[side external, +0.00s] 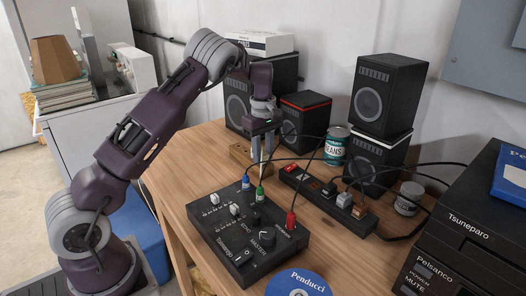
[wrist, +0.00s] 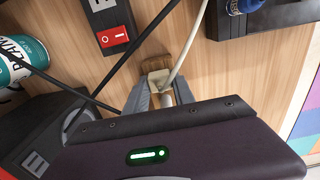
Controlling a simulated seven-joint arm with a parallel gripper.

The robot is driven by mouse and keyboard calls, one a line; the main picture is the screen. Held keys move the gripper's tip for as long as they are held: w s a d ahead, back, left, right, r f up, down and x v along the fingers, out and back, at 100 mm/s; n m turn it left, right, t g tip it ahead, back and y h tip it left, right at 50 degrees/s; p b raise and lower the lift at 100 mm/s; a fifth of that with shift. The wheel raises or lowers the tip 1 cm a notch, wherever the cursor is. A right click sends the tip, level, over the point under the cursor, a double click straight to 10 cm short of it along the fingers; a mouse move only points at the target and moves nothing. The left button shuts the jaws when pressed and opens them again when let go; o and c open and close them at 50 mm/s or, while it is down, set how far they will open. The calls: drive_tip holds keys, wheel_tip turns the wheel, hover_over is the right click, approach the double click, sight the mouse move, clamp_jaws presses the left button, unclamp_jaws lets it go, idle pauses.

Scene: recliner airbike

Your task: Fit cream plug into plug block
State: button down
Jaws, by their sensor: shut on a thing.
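My gripper (side external: 263,168) points down above the wooden table, behind the mixer. In the wrist view its fingers are shut on the cream plug (wrist: 159,78), and a pale cable (wrist: 187,45) runs up from there. A black power block (side external: 328,194) with a red switch (wrist: 113,38) and several plugs stands to the right, apart from my gripper.
A black mixer (side external: 218,226) with cables stands in front. Speakers (side external: 375,110), a green can (side external: 336,143) and a small grey tin (side external: 409,198) stand behind and right. Dark cables cross near my gripper. The table's left edge is bare.

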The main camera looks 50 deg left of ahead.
sight(263, 154)
drive_tip(key=shift+f, duration=0.15)
drive_tip(key=c, duration=1)
unclamp_jaws()
drive_tip(key=shift+o, duration=0.2)
wheel_tip(263, 154, up, 7)
drive_tip(key=shift+f, duration=0.2)
drive_tip(key=shift+r, duration=0.25)
